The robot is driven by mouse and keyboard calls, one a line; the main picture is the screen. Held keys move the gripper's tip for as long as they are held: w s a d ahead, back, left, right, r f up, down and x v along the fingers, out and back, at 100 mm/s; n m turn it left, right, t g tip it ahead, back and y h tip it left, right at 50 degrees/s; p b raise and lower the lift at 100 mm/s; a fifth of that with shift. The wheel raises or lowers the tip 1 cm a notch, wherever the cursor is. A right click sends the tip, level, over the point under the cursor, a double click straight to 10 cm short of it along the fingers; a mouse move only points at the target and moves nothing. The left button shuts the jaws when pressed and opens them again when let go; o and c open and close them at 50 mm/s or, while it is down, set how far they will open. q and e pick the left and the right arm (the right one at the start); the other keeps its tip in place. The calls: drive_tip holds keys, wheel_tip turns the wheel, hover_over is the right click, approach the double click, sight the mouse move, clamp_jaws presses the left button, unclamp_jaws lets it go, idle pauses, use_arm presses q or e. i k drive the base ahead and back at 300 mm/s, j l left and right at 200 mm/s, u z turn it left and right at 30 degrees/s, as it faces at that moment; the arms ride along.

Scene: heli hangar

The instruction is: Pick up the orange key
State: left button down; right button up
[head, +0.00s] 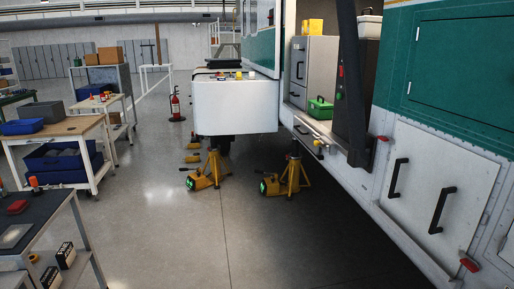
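I cannot make out an orange key for certain in the head view. Several small coloured items (222,76), some yellow and red, lie on top of the white box-shaped part (235,106) of the helicopter; they are too small to identify. A small orange item (34,183) stands on the dark-topped cart (62,208) at the left edge; its shape is unclear. A small yellow-orange item (319,145) sits near the open doorway's sill. Neither of my grippers is in view.
Yellow jack stands (293,177) stand under the helicopter's white and green body (440,170). A workbench (75,130) with blue bins is at left. The grey floor (155,215) between the carts and jacks is clear.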

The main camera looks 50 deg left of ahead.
sight(34, 184)
drive_tip(key=i+j+u, duration=0.1)
drive_tip(key=u, duration=2)
drive_tip(key=k+j+u, duration=0.1)
drive_tip(key=u, duration=0.95)
drive_tip(key=i+l, duration=0.2)
drive_tip(key=l, duration=0.15)
drive_tip(key=i+l, duration=0.55)
drive_tip(key=i, duration=0.15)
drive_tip(key=i+l+z, duration=0.15)
drive_tip(key=i, duration=0.25)
drive_tip(key=i+l, duration=0.35)
drive_tip(key=i+j+z, duration=0.1)
drive_tip(key=i+j, duration=0.15)
drive_tip(key=i, duration=0.25)
drive_tip(key=i+j, duration=0.3)
drive_tip(key=i, duration=0.2)
drive_tip(key=l+z, duration=0.05)
